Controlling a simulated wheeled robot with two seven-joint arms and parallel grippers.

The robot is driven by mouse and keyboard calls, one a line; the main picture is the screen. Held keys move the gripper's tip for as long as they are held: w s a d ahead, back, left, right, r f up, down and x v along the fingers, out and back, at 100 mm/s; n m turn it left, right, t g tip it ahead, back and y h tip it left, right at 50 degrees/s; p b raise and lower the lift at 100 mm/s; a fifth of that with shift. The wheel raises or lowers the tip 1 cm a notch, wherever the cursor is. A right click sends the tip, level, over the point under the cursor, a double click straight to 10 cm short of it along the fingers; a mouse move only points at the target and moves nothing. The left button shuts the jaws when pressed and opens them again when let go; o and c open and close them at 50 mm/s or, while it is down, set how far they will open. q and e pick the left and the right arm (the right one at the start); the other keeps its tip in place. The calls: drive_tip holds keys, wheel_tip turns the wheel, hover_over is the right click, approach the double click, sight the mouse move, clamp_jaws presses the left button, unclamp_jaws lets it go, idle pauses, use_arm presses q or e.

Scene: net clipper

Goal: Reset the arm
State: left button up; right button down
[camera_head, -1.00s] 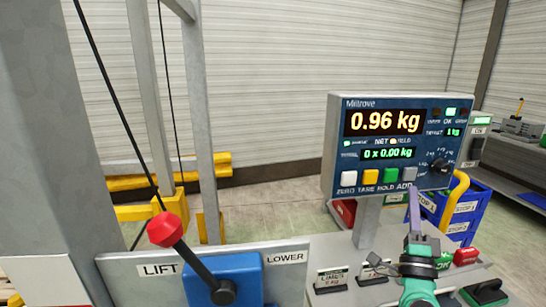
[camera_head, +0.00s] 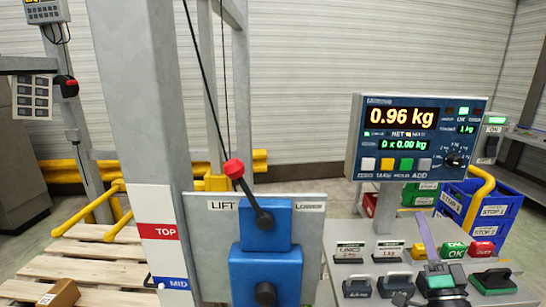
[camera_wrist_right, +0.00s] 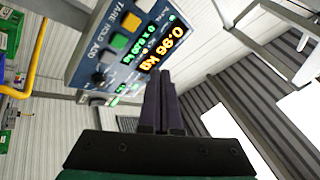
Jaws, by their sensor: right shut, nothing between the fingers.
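My right gripper (camera_head: 419,220) points up below the blue weighing display (camera_head: 420,143). Its purple fingers are together, with nothing seen between them. In the right wrist view the closed fingers (camera_wrist_right: 163,85) point toward the display, apart from it as far as I can tell. The display reads 0.96 kg, with 0 x 0.00 kg below. The green OK button (camera_head: 454,250) is close beside the right gripper in the picture. My left gripper is not in view.
A lever with a red knob (camera_head: 233,168) on a blue housing (camera_head: 265,226) leans toward LIFT. Weights (camera_head: 393,282) stand on the grey bench (camera_head: 340,235). Blue crates (camera_head: 490,210) are behind right. A wooden pallet (camera_head: 100,262) lies left of the grey column.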

drive_tip(key=s+a+f+n+g+y, duration=0.3)
drive_tip(key=a+f+n+g, duration=0.3)
drive_tip(key=f, duration=0.4)
drive_tip(key=s+a+f+n+g+y, duration=0.25)
drive_tip(key=a+f+n+g, duration=0.4)
drive_tip(key=f, duration=0.45)
drive_tip(key=s+d+f+n+g+h, duration=0.1)
drive_tip(key=s+d+f+g+h, duration=0.1)
drive_tip(key=s+f+g, duration=0.45)
drive_tip(key=s+d+f+g+h, duration=0.2)
drive_tip(key=s+f, duration=0.2)
drive_tip(key=s, duration=0.5)
wheel_tip(320, 180, down, 23)
drive_tip(key=s+g, duration=0.1)
drive_tip(key=s, duration=0.1)
drive_tip(key=s+d+f+g, duration=0.1)
drive_tip(key=s+d+f, duration=0.2)
drive_tip(key=s+f, duration=1.1)
drive_tip(key=s, duration=0.3)
drive_tip(key=shift+f+n, duration=0.15)
drive_tip(key=shift+n, duration=0.2)
